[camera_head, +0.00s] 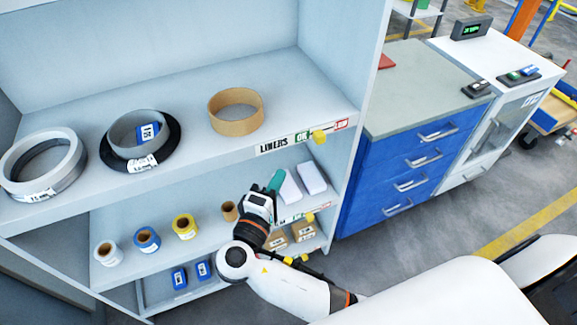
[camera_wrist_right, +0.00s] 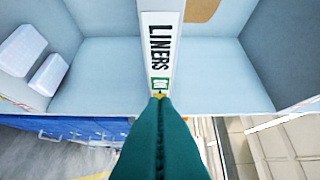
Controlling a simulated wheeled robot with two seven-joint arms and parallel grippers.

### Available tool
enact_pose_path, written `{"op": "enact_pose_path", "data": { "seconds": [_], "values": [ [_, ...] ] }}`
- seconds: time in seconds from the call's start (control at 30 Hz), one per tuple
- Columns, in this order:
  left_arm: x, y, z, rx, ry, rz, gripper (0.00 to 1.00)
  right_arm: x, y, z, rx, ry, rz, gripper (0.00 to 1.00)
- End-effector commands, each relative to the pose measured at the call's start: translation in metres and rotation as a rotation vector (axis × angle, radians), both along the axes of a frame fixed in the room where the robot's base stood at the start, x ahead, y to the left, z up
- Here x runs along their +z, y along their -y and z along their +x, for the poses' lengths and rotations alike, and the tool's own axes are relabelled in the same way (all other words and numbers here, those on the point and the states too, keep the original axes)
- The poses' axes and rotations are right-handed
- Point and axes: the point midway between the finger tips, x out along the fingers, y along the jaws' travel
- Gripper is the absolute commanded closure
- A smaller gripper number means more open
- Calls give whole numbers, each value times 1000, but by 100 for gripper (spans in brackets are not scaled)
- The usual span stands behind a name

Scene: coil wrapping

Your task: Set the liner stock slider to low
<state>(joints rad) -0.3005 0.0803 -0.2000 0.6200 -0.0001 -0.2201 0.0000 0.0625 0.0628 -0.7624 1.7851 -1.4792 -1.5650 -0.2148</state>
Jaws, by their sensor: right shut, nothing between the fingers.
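The liner stock strip (camera_head: 272,147) is on the front edge of the upper shelf and reads LINERS, with a green OK mark and a red LOW mark (camera_head: 341,124). Its yellow slider (camera_head: 319,136) sits between the two marks, nearer to OK. My right gripper (camera_head: 276,180) has teal fingers, shut and empty, below the strip in the head view. In the right wrist view the shut fingers (camera_wrist_right: 160,108) point at the strip just beyond OK. A bit of yellow (camera_wrist_right: 158,96) shows at their tips; they hide the LOW end. Contact with the slider cannot be told. My left gripper is not in view.
The upper shelf (camera_head: 200,155) holds a tan ring (camera_head: 236,112) and grey and black rings. The shelf below holds several rolls and white packs (camera_head: 312,177), close to my right gripper. A blue drawer cabinet (camera_head: 400,165) stands to the right. Floor is free before it.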

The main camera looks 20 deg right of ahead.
Motion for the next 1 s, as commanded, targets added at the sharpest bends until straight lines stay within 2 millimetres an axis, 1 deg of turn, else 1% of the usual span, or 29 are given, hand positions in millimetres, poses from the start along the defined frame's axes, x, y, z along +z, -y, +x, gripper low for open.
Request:
{"op": "enact_pose_path", "data": {
  "seconds": [0.03, 0.3, 0.43, 0.5, 0.6, 0.7, 0.8, 1.0],
  "values": [
    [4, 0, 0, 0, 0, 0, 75, 3, 7, 6, -2, 3, -4, 100],
    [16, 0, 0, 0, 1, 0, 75, 4, 48, 47, -3, 2, -5, 100],
    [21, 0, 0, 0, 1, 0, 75, 3, 67, 63, -3, -1, -5, 100],
    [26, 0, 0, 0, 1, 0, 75, 3, 79, 61, -1, -3, -6, 100],
    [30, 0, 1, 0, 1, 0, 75, 3, 91, 61, -1, -1, -4, 100],
    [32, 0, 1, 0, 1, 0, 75, 2, 98, 61, -1, -1, -1, 100],
    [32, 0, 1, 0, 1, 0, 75, 1, 101, 61, -1, -1, -1, 100],
    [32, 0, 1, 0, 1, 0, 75, 0, 101, 61, 0, -1, 1, 100]
  ]
}}
